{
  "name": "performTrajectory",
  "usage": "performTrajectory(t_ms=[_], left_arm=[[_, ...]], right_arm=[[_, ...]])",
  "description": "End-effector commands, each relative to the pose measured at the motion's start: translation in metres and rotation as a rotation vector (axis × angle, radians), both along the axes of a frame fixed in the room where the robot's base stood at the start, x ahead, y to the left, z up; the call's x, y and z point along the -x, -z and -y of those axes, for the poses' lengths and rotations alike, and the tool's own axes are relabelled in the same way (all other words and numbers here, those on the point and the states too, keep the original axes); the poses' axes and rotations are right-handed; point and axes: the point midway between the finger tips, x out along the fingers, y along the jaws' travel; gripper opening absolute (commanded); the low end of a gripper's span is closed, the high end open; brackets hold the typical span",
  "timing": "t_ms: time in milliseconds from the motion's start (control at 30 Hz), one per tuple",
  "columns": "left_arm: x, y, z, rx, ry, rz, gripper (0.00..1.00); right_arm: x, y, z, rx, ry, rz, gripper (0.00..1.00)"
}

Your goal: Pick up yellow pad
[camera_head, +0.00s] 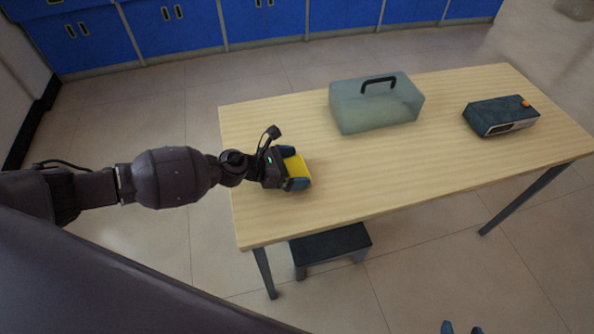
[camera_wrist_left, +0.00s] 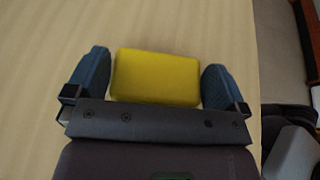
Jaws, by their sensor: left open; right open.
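The yellow pad (camera_head: 299,170) lies near the left end of the wooden table, and it also shows in the left wrist view (camera_wrist_left: 155,78). My left gripper (camera_head: 294,168) is at the pad, coming from the left, with its two blue fingers on either side of it. In the left wrist view the left gripper (camera_wrist_left: 157,66) is open, and a narrow gap shows between the pad and each finger. Two blue fingertips of my right gripper (camera_head: 462,328) show apart at the bottom edge, below the table; the rest of it is out of frame.
A translucent box with a black handle (camera_head: 372,108) stands on the table (camera_head: 410,165) right of the pad. A dark device with an orange knob (camera_head: 500,116) is near the right end. A dark stool (camera_head: 330,245) is under the front edge. Blue cabinets (camera_head: 180,30) line the back.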

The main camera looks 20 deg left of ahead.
Motion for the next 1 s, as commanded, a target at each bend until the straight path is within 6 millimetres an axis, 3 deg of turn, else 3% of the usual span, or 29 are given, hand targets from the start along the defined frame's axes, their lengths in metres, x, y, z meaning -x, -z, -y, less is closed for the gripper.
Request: performTrajectory(t_ms=[367, 567, 833, 1000], left_arm=[[-0.006, 0.003, 0.007, 0.000, -0.002, 0.001, 1.00], [-0.006, 0.002, 0.006, 0.001, -0.001, 0.001, 0.70], [-0.006, -0.001, 0.006, -0.001, -0.001, 0.003, 0.70], [-0.008, -0.021, 0.006, -0.001, 0.000, 0.010, 0.70]], right_arm=[[0.003, 0.002, 0.001, 0.001, 0.001, -0.007, 0.52], [0.004, 0.002, 0.001, 0.001, 0.001, -0.007, 0.52], [0.003, 0.000, 0.001, 0.002, 0.001, -0.004, 0.52], [-0.001, -0.011, 0.001, 0.002, 0.001, 0.014, 0.52]])
